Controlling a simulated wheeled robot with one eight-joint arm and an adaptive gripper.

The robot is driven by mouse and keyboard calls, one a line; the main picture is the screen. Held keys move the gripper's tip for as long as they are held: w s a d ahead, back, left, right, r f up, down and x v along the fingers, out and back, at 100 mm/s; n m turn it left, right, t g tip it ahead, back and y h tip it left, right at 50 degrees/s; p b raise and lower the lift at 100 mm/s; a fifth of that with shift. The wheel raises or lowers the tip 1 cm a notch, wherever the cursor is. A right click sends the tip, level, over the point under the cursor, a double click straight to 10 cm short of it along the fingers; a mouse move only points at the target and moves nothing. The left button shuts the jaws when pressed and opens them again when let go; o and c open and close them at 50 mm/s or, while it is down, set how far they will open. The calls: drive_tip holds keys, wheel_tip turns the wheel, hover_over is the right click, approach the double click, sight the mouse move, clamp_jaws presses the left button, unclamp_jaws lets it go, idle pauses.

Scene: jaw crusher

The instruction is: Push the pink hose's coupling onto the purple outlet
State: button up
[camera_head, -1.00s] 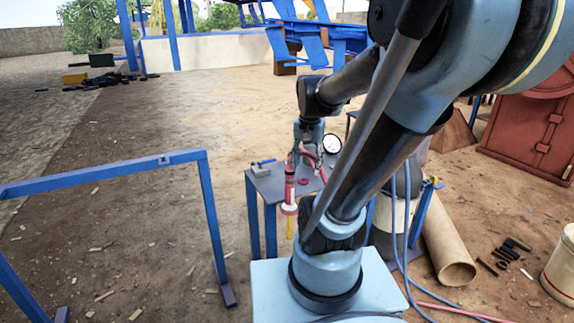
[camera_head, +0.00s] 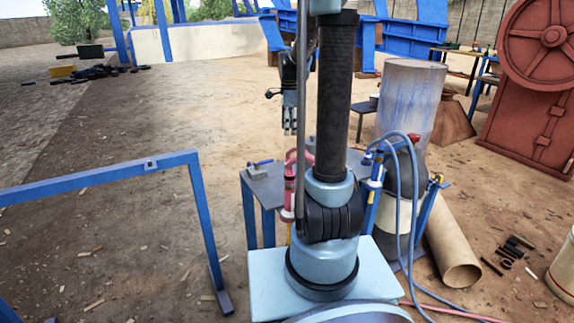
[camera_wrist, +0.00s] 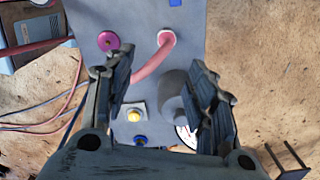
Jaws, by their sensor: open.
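The purple outlet (camera_wrist: 109,41) is a round ring with a dark centre, on the grey table in the wrist view. To its right the pink hose (camera_wrist: 150,66) runs up to a pale pink-white round end (camera_wrist: 167,38), probably its coupling. The hose also shows as a pink upright piece in the head view (camera_head: 289,195), at the table's front. My gripper (camera_wrist: 160,80) is open, with the hose passing across the space between its fingers, apparently below them. In the head view my gripper (camera_head: 290,130) hangs pointing down above the table. My arm hides the outlet there.
The grey table (camera_head: 262,190) stands behind my base. Blue hoses (camera_head: 398,190) loop at right. A blue frame (camera_head: 100,178) stands at left.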

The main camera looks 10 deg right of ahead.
sight(288, 160)
drive_tip(key=shift+w+f+m, duration=0.3)
drive_tip(key=shift+w+m, duration=0.1)
drive_tip(key=shift+w, duration=0.5)
wheel_tip(288, 160, down, 12)
drive_tip(key=shift+f, duration=0.1)
idle(0.3)
drive_tip(key=shift+s+f, duration=0.15)
drive_tip(key=shift+f, duration=2.45)
drive_tip(key=c, duration=1)
